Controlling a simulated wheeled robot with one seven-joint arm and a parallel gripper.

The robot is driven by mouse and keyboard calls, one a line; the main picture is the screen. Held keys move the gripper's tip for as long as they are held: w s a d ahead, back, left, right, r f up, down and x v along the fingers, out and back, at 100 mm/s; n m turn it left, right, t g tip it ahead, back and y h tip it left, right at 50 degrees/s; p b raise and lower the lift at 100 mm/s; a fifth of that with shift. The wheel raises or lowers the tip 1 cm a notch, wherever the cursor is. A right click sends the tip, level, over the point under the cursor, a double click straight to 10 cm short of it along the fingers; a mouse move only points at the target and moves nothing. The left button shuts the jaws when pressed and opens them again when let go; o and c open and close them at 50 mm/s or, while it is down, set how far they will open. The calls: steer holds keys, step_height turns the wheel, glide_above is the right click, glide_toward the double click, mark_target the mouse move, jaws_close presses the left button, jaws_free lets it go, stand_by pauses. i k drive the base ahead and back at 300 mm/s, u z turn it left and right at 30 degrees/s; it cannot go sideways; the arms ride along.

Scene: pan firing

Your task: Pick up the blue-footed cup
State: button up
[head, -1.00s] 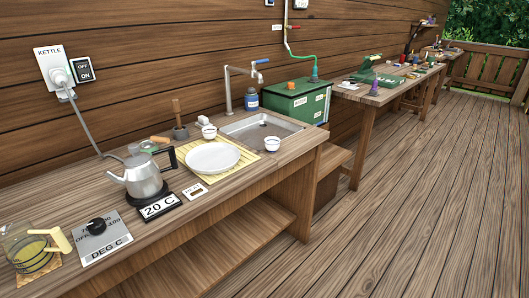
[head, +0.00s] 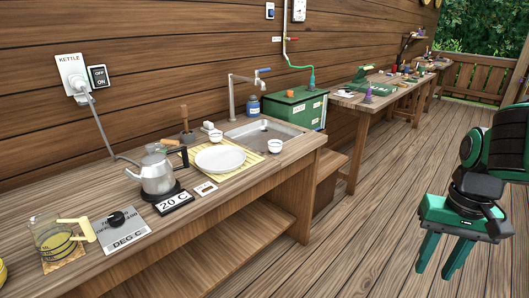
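Two small white cups stand by the sink.
The plate (head: 219,158) lies on the bamboo mat (head: 247,170). A steel kettle (head: 157,175), a glass jug (head: 50,240) and a dial plate (head: 122,229) stand to the left. A sink (head: 262,134) and green box (head: 294,107) are behind. The floor right of the bench is clear.

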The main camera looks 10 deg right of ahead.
mark_target(275, 147)
steer(key=u, duration=0.05)
steer(key=i, duration=1)
steer(key=z, duration=0.05)
